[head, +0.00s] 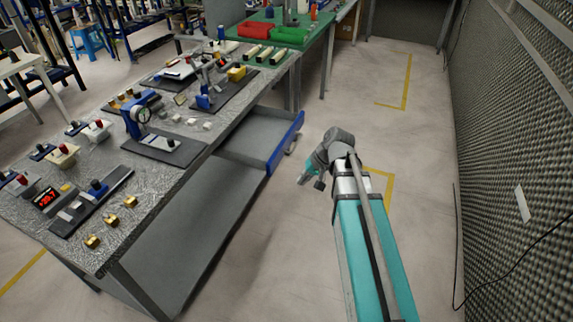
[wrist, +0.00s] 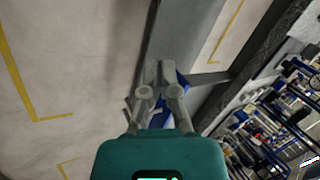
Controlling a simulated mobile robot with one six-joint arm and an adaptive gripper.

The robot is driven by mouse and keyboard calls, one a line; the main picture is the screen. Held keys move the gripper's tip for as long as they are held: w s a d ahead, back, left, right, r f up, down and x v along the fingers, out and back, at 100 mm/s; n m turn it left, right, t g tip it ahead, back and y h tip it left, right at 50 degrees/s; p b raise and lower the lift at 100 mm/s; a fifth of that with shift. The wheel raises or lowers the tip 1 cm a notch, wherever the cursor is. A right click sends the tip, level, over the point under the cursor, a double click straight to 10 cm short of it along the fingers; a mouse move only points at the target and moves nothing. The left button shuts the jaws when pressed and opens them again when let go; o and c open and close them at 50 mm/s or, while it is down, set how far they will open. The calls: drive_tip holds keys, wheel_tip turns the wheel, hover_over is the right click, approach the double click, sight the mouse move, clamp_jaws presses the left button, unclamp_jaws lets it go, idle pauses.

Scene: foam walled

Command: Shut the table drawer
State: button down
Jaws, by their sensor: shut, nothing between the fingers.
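The table drawer (head: 262,130) is pulled out from the side of the workbench, with a grey, empty-looking tray and a blue front (head: 286,145). A grey handle (head: 291,147) sits on the outer face of the front. My gripper (head: 301,181) is outside the drawer, to the right of its front and nearer the camera in the head view. In the wrist view my gripper (wrist: 159,72) is shut and empty. Part of the blue front (wrist: 183,86) shows behind the fingers there and is partly hidden by them. I cannot tell whether the fingers touch it.
The workbench (head: 185,180) carries gauges, tools and brass parts. A green-topped table (head: 320,35) with red items stands behind it. A dark textured wall (head: 510,130) runs along the right.

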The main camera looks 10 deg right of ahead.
sight(282, 153)
drive_tip(key=w+d+f+m+t+y+b, duration=0.2)
drive_tip(key=w+d+f+y+b, duration=0.3)
drive_tip(key=w+b, duration=0.4)
drive_tip(key=w+d+f+m+t+y+b, duration=0.2)
drive_tip(key=w+d+f+t+y+b, duration=0.2)
drive_tip(key=b, duration=1.4)
drive_tip(key=w+d+f+t, duration=0.1)
drive_tip(key=w+f, duration=0.2)
drive_tip(key=w, duration=0.3)
drive_tip(key=shift+d+m+t+y, duration=0.3)
drive_tip(key=shift+d+y, duration=0.05)
drive_tip(key=shift+y, duration=0.05)
drive_tip(key=shift+w, duration=0.15)
drive_tip(key=x, duration=1.4)
